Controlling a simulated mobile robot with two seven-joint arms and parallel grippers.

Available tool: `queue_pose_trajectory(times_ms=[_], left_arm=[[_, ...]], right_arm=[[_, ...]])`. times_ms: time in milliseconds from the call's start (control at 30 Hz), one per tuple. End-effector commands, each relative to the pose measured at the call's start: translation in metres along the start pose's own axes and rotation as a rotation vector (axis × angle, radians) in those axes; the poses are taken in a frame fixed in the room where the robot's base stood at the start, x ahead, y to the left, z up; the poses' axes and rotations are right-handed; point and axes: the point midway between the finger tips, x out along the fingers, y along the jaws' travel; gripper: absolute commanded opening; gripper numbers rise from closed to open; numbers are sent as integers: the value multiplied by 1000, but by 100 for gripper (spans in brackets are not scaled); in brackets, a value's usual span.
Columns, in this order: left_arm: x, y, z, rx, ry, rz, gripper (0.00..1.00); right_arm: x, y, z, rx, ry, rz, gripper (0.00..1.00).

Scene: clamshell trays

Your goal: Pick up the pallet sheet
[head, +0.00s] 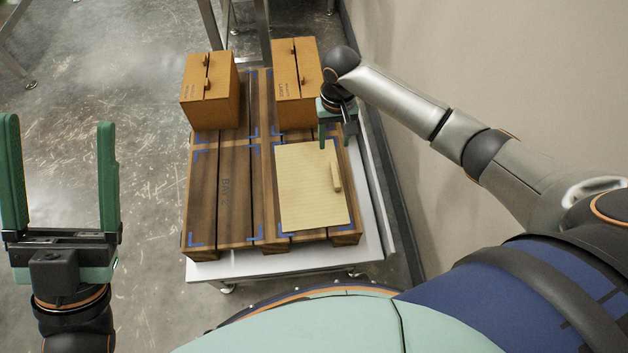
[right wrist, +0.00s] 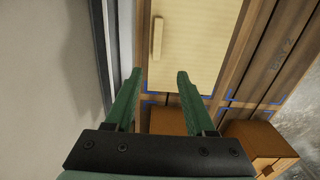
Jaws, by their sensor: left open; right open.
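The pallet sheet (head: 305,190) is a pale yellow rectangle with a raised wooden bar handle (head: 335,178) near its right edge. It lies flat on the front right part of the wooden pallet (head: 222,205). My right gripper (head: 337,141) is open and empty just beyond the sheet's far right corner. In the right wrist view the sheet (right wrist: 198,45) and its handle (right wrist: 157,38) lie ahead of the open fingers (right wrist: 156,76), with the handle roughly in line with the gap between them. My left gripper (head: 57,122) is open and empty, over the floor left of the pallet.
Two brown cartons (head: 209,92) (head: 296,85) with handles stand on the pallet's far half. The front left part of the pallet is bare, with blue corner marks. The pallet rests on a white platform (head: 290,262). A wall (head: 450,60) runs close along the right.

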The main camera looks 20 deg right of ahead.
Motion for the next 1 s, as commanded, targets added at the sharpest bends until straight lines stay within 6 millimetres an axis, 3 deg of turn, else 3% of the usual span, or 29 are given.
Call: queue_pose_trajectory(times_ms=[100,233,567,833,1000], left_arm=[[-11,6,10,-18,-3,1,79],[-17,11,17,-35,-6,2,79],[-25,16,25,-58,-10,2,79],[-43,26,43,-94,-21,-1,79],[-43,28,44,-99,-26,7,79]], right_arm=[[28,0,1,0,-3,1,55],[50,0,1,-2,0,-1,55],[72,2,1,-3,1,-1,55],[111,7,4,-3,0,-1,55],[114,7,4,-4,3,-2,55]])
